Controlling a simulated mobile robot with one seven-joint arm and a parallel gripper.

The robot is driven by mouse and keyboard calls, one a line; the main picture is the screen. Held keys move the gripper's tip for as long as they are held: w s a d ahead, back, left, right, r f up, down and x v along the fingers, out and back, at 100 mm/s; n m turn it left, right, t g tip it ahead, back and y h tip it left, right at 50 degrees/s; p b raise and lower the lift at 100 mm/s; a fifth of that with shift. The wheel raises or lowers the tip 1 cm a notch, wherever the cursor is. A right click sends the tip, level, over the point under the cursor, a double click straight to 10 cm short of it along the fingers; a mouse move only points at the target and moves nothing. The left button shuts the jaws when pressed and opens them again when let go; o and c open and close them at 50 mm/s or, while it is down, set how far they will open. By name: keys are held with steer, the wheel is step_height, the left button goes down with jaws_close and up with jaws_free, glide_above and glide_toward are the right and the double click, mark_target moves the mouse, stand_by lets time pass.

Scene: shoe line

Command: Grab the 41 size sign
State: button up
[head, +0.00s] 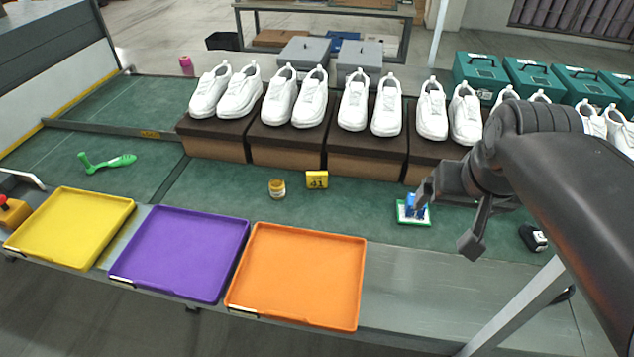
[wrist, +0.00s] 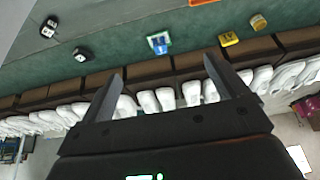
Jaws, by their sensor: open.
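The 41 size sign (head: 317,180) is a small yellow block with dark digits. It stands on the green mat in front of the brown shoe boxes, left of my gripper. It also shows in the wrist view (wrist: 228,39), beyond the right finger. My gripper (head: 445,219) is open, with nothing between its fingers (wrist: 162,78). In the head view it hangs over the right part of the mat, close to a blue and green item (head: 413,209), well apart from the sign.
A small jar (head: 277,188) stands just left of the sign. Yellow (head: 98,262), purple (head: 150,284) and orange (head: 262,310) trays line the front edge. White shoes on brown boxes (head: 366,161) form a row behind. A black item (head: 533,238) lies at right.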

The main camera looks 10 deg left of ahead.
steer(key=w+a+r+g, duration=0.1)
steer(key=w+a, duration=0.1)
steer(key=w, duration=0.5)
steer(key=w+a+r, duration=0.1)
steer(key=w+a, duration=0.2)
steer(key=w, duration=0.3)
steer(key=n+g, duration=0.2)
steer(key=g, duration=0.2)
glide_above(317, 172)
steer(key=f, duration=1.7)
steer(key=d+f, duration=0.1)
steer(key=f, duration=0.8)
steer(key=shift+s+f, duration=0.1)
steer(key=shift+f, duration=0.15)
steer(key=shift+a+f, duration=0.3)
steer(key=shift+f, duration=0.25)
steer(key=f, duration=1)
steer(key=shift+a+f, duration=0.2)
steer(key=shift+c, duration=0.2)
steer(key=c, duration=1.1)
